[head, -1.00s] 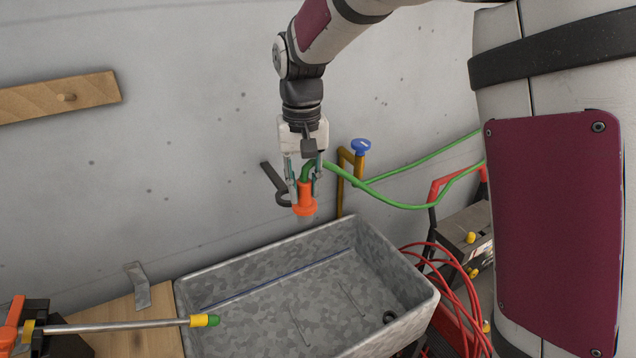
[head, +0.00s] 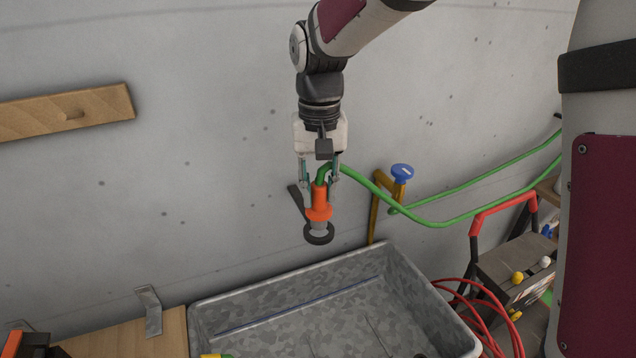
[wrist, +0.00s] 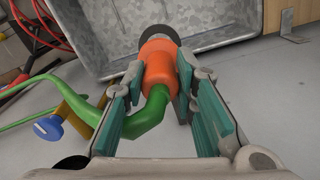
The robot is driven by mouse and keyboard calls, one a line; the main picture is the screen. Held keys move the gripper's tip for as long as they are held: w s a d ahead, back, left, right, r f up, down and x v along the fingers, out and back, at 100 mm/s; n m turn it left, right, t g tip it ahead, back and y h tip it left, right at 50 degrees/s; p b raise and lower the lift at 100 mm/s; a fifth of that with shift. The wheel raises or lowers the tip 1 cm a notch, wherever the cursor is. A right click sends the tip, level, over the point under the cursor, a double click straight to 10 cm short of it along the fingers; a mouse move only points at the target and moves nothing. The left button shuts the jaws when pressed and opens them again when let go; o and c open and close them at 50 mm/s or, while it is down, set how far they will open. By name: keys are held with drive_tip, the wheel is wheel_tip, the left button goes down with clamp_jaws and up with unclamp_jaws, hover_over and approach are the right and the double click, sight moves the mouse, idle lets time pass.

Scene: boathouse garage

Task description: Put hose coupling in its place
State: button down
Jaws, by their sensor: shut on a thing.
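The hose coupling (head: 319,205) is orange with a grey lower end, and a green hose (head: 440,221) runs from its top. My gripper (head: 320,182) is shut on the coupling and holds it upright, pointing down. In the wrist view the coupling (wrist: 159,68) is between the two finger pads. A dark ring holder (head: 297,201) sticks out from the wall. Its ring shows around or just behind the coupling's grey end; I cannot tell whether the end is inside the ring.
A galvanized sink (head: 290,289) lies below. A brass tap pipe with a blue handle (head: 402,171) stands right of my gripper. A wooden bench with a metal bracket (head: 149,310) is left of the sink. Red hose (head: 490,318) and a toolbox (head: 515,262) are at right.

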sight(319, 207)
idle(0.3)
drive_tip(key=shift+f, duration=2)
drive_tip(key=shift+f, duration=0.3)
drive_tip(key=c, duration=1.2)
unclamp_jaws()
wheel_tip(319, 207, up, 11)
drive_tip(key=shift+r, duration=0.5)
